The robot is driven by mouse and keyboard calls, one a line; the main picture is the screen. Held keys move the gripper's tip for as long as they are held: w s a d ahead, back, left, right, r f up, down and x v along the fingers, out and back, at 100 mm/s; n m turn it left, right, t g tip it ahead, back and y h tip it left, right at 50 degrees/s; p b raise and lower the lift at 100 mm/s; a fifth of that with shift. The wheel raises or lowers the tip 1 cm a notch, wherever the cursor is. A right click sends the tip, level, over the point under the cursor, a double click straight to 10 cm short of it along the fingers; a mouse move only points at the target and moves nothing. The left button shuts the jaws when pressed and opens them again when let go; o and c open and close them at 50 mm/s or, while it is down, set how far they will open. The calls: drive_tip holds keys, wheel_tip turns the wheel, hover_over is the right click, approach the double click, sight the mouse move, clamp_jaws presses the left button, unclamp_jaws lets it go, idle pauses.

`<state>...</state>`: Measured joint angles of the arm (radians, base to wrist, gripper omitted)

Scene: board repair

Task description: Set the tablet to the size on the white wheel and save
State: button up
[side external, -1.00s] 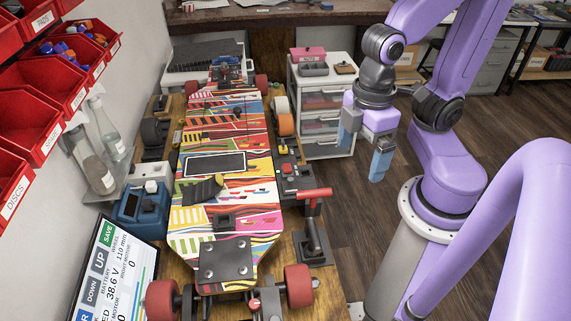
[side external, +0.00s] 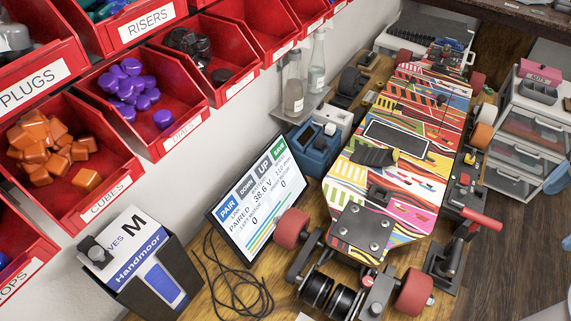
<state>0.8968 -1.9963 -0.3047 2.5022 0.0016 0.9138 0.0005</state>
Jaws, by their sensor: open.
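The tablet (side external: 262,198) leans at a tilt by the wall, left of the skateboard, its lit screen facing up. Along its top edge are a blue PAIR button (side external: 229,207), a dark DOWN button (side external: 246,186), a grey UP button (side external: 264,167) and a green SAVE button (side external: 279,149). The screen reads PAIRED, 38.6 V and 110 mm, with small zeros. A whitish wheel (side external: 488,113) stands right of the skateboard, beside an orange wheel; no size on it is readable. My gripper is out of the picture.
The patterned skateboard (side external: 400,165) fills the bench's middle, with red wheels at its near end. A Handmoor box (side external: 150,270), blue device (side external: 315,150) and red wall bins (side external: 205,75) stand around.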

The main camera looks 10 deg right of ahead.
clamp_jaws()
idle(0.4)
idle(1.4)
